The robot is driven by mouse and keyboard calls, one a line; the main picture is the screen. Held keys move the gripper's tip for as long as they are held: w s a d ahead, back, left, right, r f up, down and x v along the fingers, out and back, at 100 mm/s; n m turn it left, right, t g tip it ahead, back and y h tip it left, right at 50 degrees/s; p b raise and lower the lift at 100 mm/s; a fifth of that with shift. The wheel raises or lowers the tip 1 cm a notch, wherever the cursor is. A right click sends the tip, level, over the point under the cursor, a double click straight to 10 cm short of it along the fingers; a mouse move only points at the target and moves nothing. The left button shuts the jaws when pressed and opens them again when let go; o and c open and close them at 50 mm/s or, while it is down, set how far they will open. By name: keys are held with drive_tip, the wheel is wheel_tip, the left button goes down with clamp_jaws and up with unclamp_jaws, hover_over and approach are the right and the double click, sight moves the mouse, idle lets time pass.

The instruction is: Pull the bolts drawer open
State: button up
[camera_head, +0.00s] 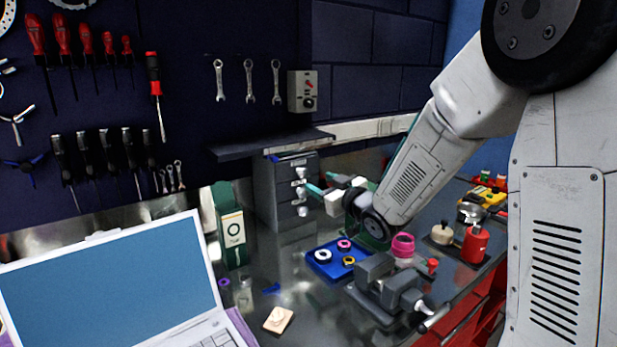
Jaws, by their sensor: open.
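A small grey drawer cabinet (265,195) stands on the bench against the back wall. Its front has a stack of drawers with light knobs and small labels. The labels are too small to read, so I cannot tell which is the bolts drawer. The drawers look shut. Something blue shows along the cabinet's top front edge. My gripper (325,184), with teal fingertips, is open and empty just right of the drawer fronts, near the upper and middle knobs. I cannot tell whether a fingertip touches a knob.
A dark shelf (270,144) overhangs the cabinet. A blue tray (323,270) with several rings lies in front, beside a grey vise (385,285). A green box (232,238) and a laptop (110,285) stand to the left. A pink roll (403,245) sits below my arm.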

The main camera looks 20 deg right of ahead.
sight(305, 174)
drive_tip(key=x, duration=0.6)
drive_tip(key=shift+w+a, duration=0.1)
drive_tip(key=shift+w, duration=0.25)
